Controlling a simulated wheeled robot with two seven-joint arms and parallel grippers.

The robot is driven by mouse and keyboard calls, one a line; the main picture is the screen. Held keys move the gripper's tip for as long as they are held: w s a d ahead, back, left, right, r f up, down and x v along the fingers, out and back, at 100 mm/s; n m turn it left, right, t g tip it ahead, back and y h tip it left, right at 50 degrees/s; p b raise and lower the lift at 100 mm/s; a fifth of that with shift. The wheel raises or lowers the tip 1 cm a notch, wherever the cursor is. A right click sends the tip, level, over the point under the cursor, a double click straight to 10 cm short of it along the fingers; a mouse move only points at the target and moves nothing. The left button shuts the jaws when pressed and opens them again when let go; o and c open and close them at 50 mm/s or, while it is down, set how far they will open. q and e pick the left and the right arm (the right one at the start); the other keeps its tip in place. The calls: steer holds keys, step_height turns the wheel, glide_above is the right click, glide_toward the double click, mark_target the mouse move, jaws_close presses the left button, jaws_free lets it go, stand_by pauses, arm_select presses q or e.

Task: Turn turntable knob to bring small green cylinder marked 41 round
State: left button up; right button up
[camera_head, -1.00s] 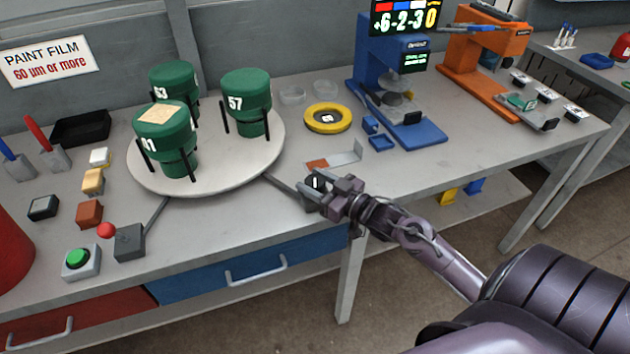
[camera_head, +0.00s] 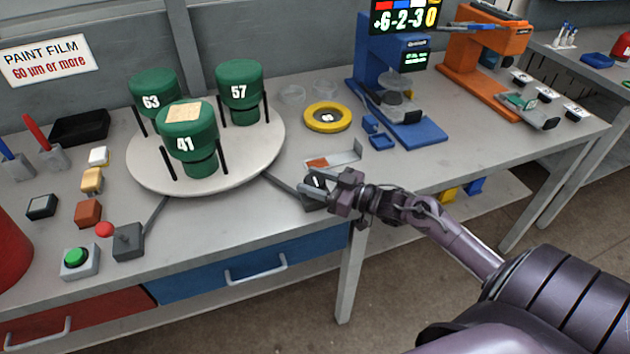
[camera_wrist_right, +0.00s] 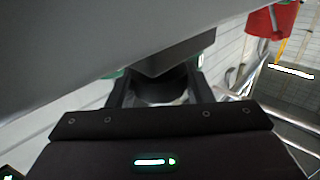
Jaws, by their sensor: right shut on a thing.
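The green cylinder marked 41 (camera_head: 185,134) stands at the front of the round pale turntable (camera_head: 250,165), with a tan patch on its top. The green cylinder marked 63 (camera_head: 151,92) is behind it at the left, and the one marked 57 (camera_head: 239,88) is behind it at the right. My right gripper (camera_head: 314,188) is shut on the dark turntable knob (camera_head: 317,180) at the bench's front edge. In the right wrist view a dark round part (camera_wrist_right: 165,90) sits between the fingers. My left gripper is not in view.
A grey box with a red ball lever (camera_head: 127,241) and a green button (camera_head: 77,260) stand at front left. A yellow ring (camera_head: 327,117) and blue instrument stand (camera_head: 415,130) lie to the right.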

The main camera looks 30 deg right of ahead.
mark_target(324, 185)
stand_by(0.8)
steer(key=o, duration=1)
steer(key=shift+b+v, duration=0.4)
steer(key=shift+v, duration=3.5)
